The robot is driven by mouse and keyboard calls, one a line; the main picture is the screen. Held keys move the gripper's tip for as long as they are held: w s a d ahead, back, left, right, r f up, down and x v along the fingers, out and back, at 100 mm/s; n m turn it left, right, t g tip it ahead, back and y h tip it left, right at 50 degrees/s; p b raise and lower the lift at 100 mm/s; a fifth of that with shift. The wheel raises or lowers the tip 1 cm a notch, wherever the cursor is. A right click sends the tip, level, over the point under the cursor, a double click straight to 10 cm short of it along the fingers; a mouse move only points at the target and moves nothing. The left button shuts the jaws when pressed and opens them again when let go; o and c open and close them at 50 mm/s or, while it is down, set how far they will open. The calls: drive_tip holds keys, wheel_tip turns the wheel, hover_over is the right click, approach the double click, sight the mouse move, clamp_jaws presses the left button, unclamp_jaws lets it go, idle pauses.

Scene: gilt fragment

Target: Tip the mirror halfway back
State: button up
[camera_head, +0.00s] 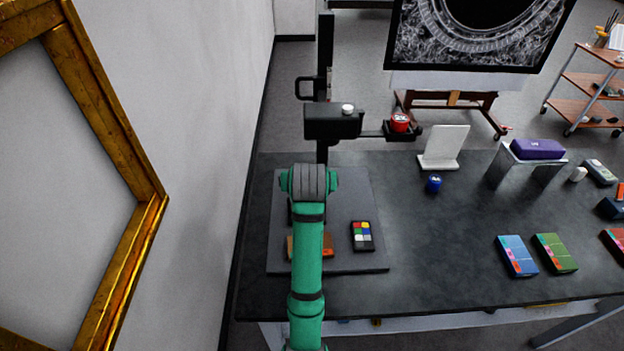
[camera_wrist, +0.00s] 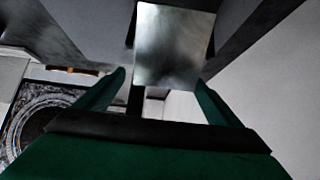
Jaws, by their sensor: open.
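A square, shiny grey plate (camera_wrist: 175,42), which looks like the mirror, fills the upper middle of the wrist view with a cloudy reflection. It is not clearly seen in the head view, where my arm hides the spot in front of it. My gripper (camera_wrist: 160,92) is open, its two green fingers apart on either side below the plate in the picture. Nothing is between the fingertips, and I cannot tell whether either touches the plate. In the head view the dark wrist sits above the grey board (camera_head: 350,258), and the fingers are hidden.
A black post with a box-shaped carriage (camera_head: 333,121) stands just beyond my wrist; a red-topped jar (camera_head: 400,122) sits on its side arm. A colour chart (camera_head: 362,236) lies on the board. A pale upright panel (camera_head: 445,143) and blue jar (camera_head: 434,183) stand right. Gilt frame (camera_head: 130,250) hangs left.

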drive_tip(key=v, duration=1)
drive_tip(key=shift+a+r, duration=0.2)
drive_tip(key=shift+a, duration=0.1)
